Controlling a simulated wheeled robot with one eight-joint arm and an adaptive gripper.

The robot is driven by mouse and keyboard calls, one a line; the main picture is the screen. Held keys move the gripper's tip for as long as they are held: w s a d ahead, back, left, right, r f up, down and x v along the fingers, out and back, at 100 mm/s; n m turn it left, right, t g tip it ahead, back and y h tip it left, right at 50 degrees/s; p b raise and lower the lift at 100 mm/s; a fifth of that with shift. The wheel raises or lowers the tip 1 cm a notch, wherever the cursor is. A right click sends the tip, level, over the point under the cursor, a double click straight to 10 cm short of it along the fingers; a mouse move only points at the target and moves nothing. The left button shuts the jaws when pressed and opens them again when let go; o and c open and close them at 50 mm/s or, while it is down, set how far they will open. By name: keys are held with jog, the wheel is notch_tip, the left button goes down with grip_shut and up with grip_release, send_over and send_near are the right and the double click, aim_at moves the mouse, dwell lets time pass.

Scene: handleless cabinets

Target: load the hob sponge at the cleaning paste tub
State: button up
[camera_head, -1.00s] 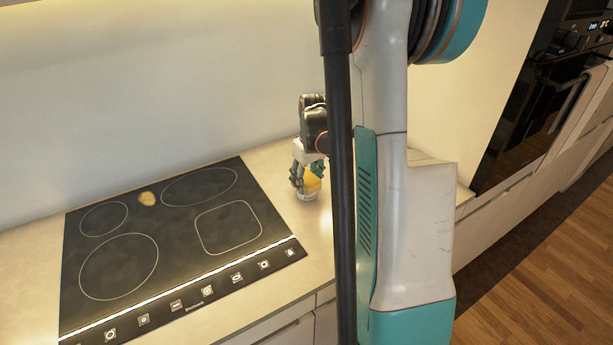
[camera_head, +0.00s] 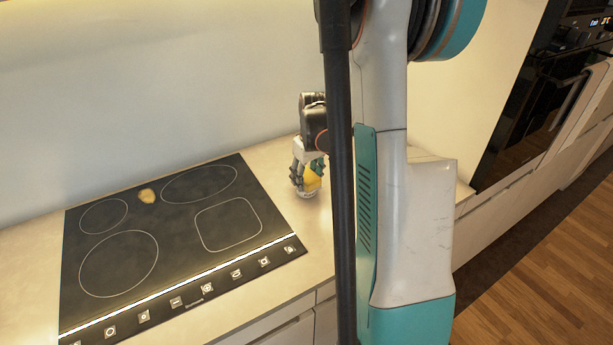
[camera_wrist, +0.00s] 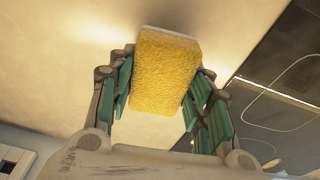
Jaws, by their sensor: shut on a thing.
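My gripper (camera_head: 307,181) is shut on a yellow sponge (camera_wrist: 165,72), with fingers on both of its sides in the wrist view. In the head view the sponge (camera_head: 312,179) is partly hidden by the fingers. A small pale tub (camera_head: 308,193) stands on the counter right of the hob, directly below the sponge. Whether the sponge touches the tub's contents cannot be told. The black hob (camera_head: 180,222) has a yellow-brown stain (camera_head: 147,196) near its back edge, between the two rear cooking zones.
The pale counter (camera_head: 278,160) is clear around the tub. The wall (camera_head: 150,90) rises close behind the hob. A row of controls (camera_head: 207,288) runs along the hob's front. A dark oven (camera_head: 535,110) stands at the right. My arm hides the counter right of the gripper.

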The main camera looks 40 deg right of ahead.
aim_at(305, 173)
jog(key=shift+f+b, duration=0.4)
jog(key=shift+f, duration=0.05)
dwell(1.4)
jog(key=shift+r, duration=0.1)
jog(key=shift+r+p, duration=2.35)
jog(key=shift+r, duration=1.1)
